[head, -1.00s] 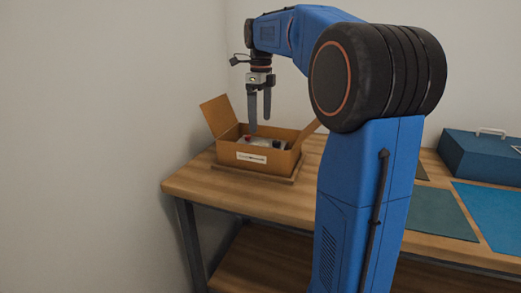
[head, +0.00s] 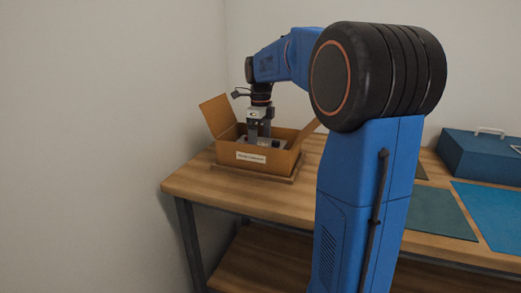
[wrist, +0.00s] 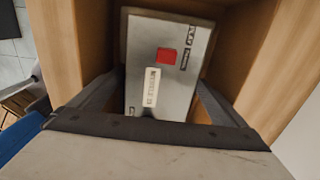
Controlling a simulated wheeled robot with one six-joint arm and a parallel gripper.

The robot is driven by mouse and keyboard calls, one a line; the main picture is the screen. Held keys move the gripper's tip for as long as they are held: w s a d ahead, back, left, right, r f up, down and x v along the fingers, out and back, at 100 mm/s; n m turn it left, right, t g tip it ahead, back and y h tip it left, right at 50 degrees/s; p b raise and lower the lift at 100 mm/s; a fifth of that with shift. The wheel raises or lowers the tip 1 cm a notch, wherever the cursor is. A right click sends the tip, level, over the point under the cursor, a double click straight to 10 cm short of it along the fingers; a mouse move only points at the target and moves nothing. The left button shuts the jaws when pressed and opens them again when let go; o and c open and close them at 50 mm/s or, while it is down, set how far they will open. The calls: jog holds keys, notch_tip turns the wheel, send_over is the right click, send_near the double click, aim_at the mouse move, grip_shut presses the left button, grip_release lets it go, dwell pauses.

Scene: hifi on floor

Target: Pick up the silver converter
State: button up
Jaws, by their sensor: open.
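The silver converter (wrist: 188,90) is a grey metal box with a red square part, a white label and dark markings on its upper face. It lies inside the open cardboard box (head: 258,167), whose front wall hides most of it in the head view. My gripper (head: 259,142) points straight down into the cardboard box. In the wrist view the two dark fingers of my gripper (wrist: 152,95) stand apart, one on each side of the converter's near part. I cannot tell whether the fingers touch it.
The cardboard box, with raised flaps, stands on a thin board (head: 268,176) at the left end of the wooden table (head: 215,192). Its walls are close around my gripper. A blue case (head: 480,158) and mats (head: 436,211) lie to the right. A wall is at the left.

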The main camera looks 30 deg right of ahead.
jog(key=c, duration=1.9)
jog(key=shift+c, duration=0.2)
jog(key=shift+r, duration=0.1)
